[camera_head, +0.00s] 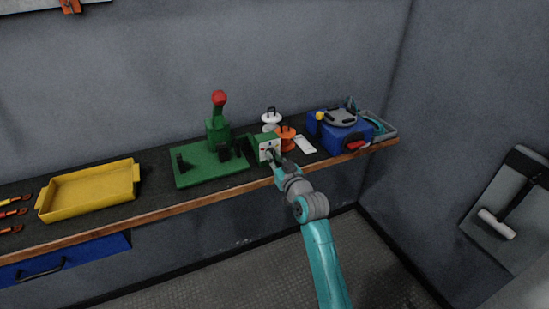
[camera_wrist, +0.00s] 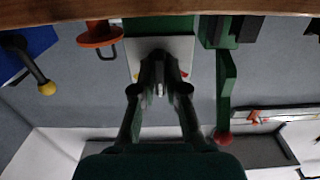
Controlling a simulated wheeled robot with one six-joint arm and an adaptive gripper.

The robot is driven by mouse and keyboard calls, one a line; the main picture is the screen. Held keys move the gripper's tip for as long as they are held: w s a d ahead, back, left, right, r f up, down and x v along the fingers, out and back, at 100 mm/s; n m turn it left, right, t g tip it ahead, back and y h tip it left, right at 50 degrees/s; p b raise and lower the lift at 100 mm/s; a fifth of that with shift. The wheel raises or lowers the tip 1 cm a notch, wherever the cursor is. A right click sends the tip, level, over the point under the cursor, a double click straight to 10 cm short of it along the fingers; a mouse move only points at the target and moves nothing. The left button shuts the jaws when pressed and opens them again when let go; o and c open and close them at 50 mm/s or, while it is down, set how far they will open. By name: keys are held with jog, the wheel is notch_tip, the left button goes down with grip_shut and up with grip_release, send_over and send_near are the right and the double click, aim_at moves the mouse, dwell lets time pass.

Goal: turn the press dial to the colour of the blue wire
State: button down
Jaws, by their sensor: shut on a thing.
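The green press (camera_head: 217,133) with a red-knobbed lever stands on a green base on the bench. Next to it on the right is a small green box with a white dial face (camera_head: 268,149), which also shows upside down in the wrist view (camera_wrist: 136,50). Small red and yellow marks show at the face's edge there. My gripper (camera_head: 272,158) is at the front of this face, its fingers (camera_wrist: 160,62) closed together on the dial. The fingers hide the dial, so its pointer setting cannot be seen. I cannot make out a blue wire.
Further right are a white card (camera_head: 305,144) and a blue machine (camera_head: 340,132). A yellow tray (camera_head: 90,190) lies left. The bench's wooden front edge (camera_head: 200,211) runs below.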

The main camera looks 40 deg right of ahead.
jog(key=c, duration=1.2)
grip_release()
jog(key=shift+w+r, duration=0.15)
jog(key=shift+r, duration=0.05)
jog(key=shift+f, duration=0.2)
jog(key=v, duration=1.2)
jog(key=shift+r, duration=0.15)
jog(key=s+a+f+g+y, duration=0.1)
jog(key=s+a+f, duration=1.1)
jog(key=s+a, duration=0.3)
jog(key=s+a+r+n+y, duration=0.1)
jog(key=s+a, duration=0.3)
jog(key=s, duration=0.7)
jog(key=s+a+r+n+g+y, duration=0.1)
jog(key=s+a+n+y, duration=0.1)
jog(key=s, duration=1)
jog(key=shift+s+a+g+y, duration=0.35)
jog(key=shift+a+y, duration=0.15)
jog(key=shift+a, duration=0.65)
